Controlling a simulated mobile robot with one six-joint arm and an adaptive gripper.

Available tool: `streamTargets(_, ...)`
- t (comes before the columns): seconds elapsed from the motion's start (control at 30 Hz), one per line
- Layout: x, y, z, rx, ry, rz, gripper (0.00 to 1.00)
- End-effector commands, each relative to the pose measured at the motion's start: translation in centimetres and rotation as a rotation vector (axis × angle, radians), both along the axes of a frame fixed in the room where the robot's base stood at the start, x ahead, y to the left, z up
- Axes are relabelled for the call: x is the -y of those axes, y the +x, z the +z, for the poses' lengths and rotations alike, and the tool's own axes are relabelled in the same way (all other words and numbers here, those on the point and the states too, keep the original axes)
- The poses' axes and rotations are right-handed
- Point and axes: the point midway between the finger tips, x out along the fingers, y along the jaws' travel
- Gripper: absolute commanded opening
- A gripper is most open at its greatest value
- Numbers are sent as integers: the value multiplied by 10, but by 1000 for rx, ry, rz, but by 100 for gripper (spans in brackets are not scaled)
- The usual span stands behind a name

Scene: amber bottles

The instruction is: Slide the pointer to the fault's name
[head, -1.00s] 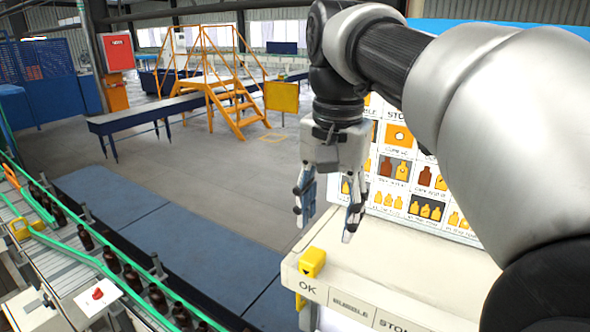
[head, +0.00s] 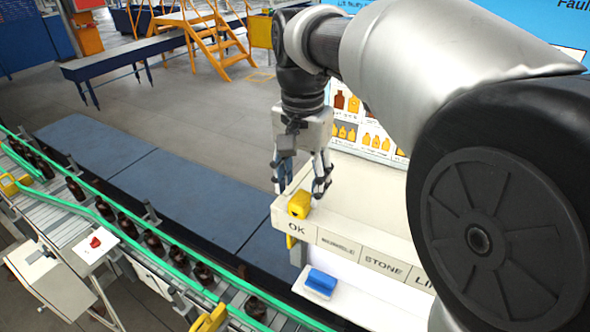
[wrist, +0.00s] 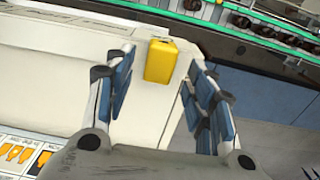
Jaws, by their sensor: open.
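The yellow pointer (head: 299,204) sits on the top edge of the cream console (head: 345,205), at its left end above the label OK (head: 296,227). The labels BUBBLE (head: 339,243), STONE (head: 384,264) and a partly hidden one starting with LI run to the right along the front. My gripper (head: 302,190) is open and empty, pointing down just above and behind the pointer. In the wrist view the pointer (wrist: 160,61) shows between and beyond the two fingertips (wrist: 157,75), with no finger seen touching it.
A chart with bottle pictures (head: 366,130) stands behind the console, partly hidden by my arm. A blue block (head: 321,282) lies on a white ledge below. A conveyor with amber bottles (head: 153,243) and green rails runs at the left.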

Motion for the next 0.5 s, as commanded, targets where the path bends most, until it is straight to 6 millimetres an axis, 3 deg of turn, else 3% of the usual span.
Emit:
streamTargets(0.2,0,0,-32,-2,-1,0,50)
streamTargets(0.5,0,0,-43,1,0,0,50)
